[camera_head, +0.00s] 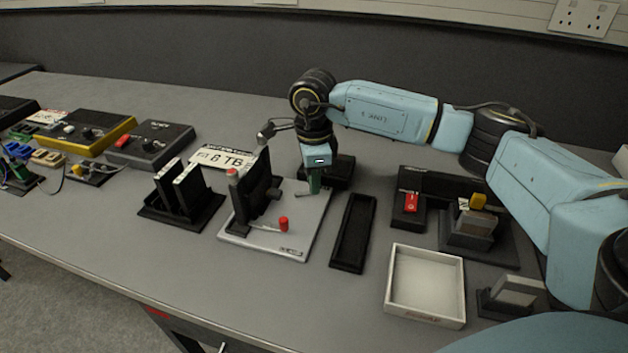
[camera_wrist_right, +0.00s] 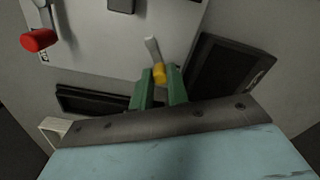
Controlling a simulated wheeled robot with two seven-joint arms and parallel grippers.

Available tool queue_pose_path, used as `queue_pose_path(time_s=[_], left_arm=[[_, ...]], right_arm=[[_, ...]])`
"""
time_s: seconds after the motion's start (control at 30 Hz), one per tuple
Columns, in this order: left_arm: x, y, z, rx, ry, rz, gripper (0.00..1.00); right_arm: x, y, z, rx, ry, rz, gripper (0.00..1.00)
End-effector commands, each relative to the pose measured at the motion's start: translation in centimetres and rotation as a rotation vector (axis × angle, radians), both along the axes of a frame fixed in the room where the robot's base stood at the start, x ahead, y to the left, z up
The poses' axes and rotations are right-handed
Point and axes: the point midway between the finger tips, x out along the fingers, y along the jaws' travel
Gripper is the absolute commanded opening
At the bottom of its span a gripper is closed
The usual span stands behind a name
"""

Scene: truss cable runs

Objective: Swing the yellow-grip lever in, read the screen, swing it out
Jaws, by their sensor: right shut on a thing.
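My right gripper (camera_head: 314,188) is low over the right side of a light grey plate (camera_head: 262,243). In the right wrist view its green fingers (camera_wrist_right: 160,88) are shut on the yellow grip (camera_wrist_right: 159,73) of a lever, whose pale arm (camera_wrist_right: 152,50) reaches onto the plate. In the head view the fingers hide the grip. A red-grip lever (camera_head: 284,224) is on the same plate; it also shows in the right wrist view (camera_wrist_right: 38,40). A dark box (camera_head: 341,172), perhaps the screen, stands just beyond the gripper; no reading is legible. My left gripper is out of view.
A black upright holder (camera_head: 258,185) stands on the plate. A black slotted rack (camera_head: 181,203) is to its left. A long black tray (camera_head: 353,232), a white tray (camera_head: 427,283) and a red switch block (camera_head: 410,205) are to the right. The bench front is clear.

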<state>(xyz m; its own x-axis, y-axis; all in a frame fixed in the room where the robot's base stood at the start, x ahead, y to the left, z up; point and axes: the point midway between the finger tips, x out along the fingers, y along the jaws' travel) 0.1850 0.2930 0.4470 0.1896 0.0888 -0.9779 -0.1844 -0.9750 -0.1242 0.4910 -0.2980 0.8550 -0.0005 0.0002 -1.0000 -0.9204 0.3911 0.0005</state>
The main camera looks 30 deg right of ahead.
Motion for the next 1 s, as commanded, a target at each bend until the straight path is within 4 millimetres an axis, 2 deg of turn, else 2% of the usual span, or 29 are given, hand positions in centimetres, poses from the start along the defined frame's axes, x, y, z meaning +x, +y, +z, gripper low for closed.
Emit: queue_pose_path(time_s=[0.3, 0.83, 0.87, 1.0], left_arm=[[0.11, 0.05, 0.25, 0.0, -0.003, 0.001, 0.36], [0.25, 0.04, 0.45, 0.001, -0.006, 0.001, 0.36], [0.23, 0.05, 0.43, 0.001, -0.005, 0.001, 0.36], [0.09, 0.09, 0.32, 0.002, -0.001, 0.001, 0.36]], right_arm=[[0.48, -0.1, 0.04, 0.0, -0.001, 0.136, 0.0], [0.59, -0.14, 0.07, -0.001, -0.002, 0.164, 0.0], [0.59, -0.14, 0.07, -0.001, -0.002, 0.164, 0.18], [0.58, -0.14, 0.06, -0.001, -0.002, 0.164, 0.37]])
